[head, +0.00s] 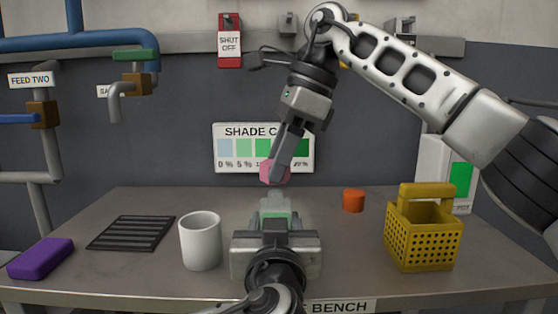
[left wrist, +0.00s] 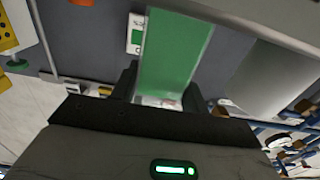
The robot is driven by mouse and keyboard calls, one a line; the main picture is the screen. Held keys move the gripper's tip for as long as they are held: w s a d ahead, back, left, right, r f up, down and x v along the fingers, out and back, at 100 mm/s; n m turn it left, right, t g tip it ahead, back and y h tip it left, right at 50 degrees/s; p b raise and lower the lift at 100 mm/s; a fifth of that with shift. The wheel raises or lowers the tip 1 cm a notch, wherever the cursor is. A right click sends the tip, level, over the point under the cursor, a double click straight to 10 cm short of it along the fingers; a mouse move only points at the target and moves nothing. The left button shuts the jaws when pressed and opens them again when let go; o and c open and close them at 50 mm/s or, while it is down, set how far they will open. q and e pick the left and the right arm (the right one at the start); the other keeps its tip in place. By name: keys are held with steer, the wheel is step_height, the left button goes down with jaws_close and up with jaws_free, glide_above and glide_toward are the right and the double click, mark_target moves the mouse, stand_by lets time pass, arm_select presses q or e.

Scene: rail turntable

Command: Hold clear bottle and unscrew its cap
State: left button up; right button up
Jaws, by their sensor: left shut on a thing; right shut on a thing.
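The clear bottle (head: 275,208) stands upright over the middle of the bench, with green contents or a green side showing. My left gripper (head: 275,226) is shut around its body from the front and hides its lower part. In the left wrist view the bottle's green side (left wrist: 172,55) fills the space between the two dark fingers (left wrist: 160,92). The pink cap (head: 268,172) is at the top of the bottle's neck. My right gripper (head: 275,172) comes down tilted from above and is shut on the cap. I cannot tell whether cap and neck still touch.
A white mug (head: 201,243) stands close left of my left gripper. A black ribbed rack (head: 131,233) and a purple block (head: 41,258) lie further left. A small orange-red cylinder (head: 353,201) and a yellow basket (head: 424,238) stand right. A shade card (head: 263,132) is behind.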

steer(key=shift+r, duration=2.3)
arm_select(q)
steer(key=o, duration=1.5)
steer(key=shift+c, duration=0.2)
